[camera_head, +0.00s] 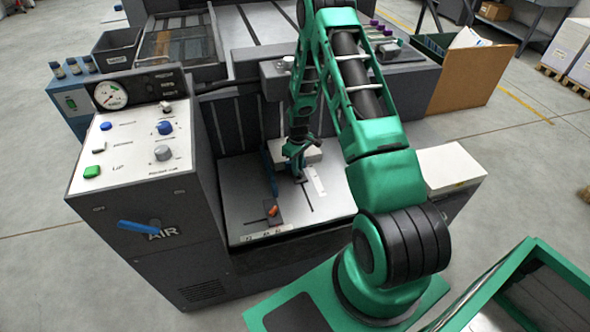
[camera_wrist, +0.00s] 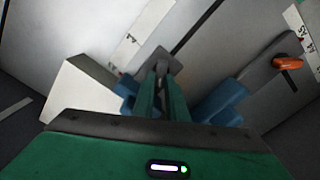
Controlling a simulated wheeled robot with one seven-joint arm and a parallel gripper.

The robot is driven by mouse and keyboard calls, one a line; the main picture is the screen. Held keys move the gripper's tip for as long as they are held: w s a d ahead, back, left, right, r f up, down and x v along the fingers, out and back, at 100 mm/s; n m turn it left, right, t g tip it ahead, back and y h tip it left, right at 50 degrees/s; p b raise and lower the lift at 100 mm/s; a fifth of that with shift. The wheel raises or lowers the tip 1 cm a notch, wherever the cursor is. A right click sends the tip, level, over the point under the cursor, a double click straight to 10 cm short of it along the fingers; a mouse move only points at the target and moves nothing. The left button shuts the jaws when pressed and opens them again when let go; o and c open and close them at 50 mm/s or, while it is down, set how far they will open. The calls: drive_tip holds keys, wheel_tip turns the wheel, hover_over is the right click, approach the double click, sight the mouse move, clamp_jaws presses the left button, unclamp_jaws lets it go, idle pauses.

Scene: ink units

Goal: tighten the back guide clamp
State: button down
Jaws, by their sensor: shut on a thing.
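The back guide clamp shows as a small dark plate at a slot in the white table; it is in the wrist view (camera_wrist: 161,60) and in the head view (camera_head: 300,180). My gripper (camera_wrist: 160,90) comes down onto it in the wrist view; the fingers are close together and shut on its lever, which they hide. In the head view my gripper (camera_head: 298,170) is at the rear of the table. Blue guide parts (camera_wrist: 225,101) lie on both sides of the fingers. The front clamp with its orange lever (camera_head: 273,211) is nearer the front edge; the lever also shows in the wrist view (camera_wrist: 288,63).
A pale block (camera_wrist: 85,90) stands close beside my gripper. Marked strips lie at the back (camera_head: 318,180) and front (camera_head: 262,234) of the table. The AIR control cabinet (camera_head: 150,200) rises on the left. The table's front right is clear.

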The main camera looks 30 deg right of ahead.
drive_tip(key=m, duration=0.4)
drive_tip(key=shift+w+d+m, duration=0.1)
drive_tip(key=shift+d+m, duration=0.1)
drive_tip(key=shift+m, duration=0.1)
drive_tip(key=m, duration=0.3)
drive_tip(key=shift+d+m, duration=0.15)
drive_tip(key=shift+m, duration=0.25)
drive_tip(key=m, duration=0.4)
drive_tip(key=shift+m, duration=1.4)
drive_tip(key=c, duration=1.8)
unclamp_jaws()
drive_tip(key=shift+o, duration=0.2)
drive_tip(key=shift+s+d, duration=0.1)
drive_tip(key=shift+s, duration=0.1)
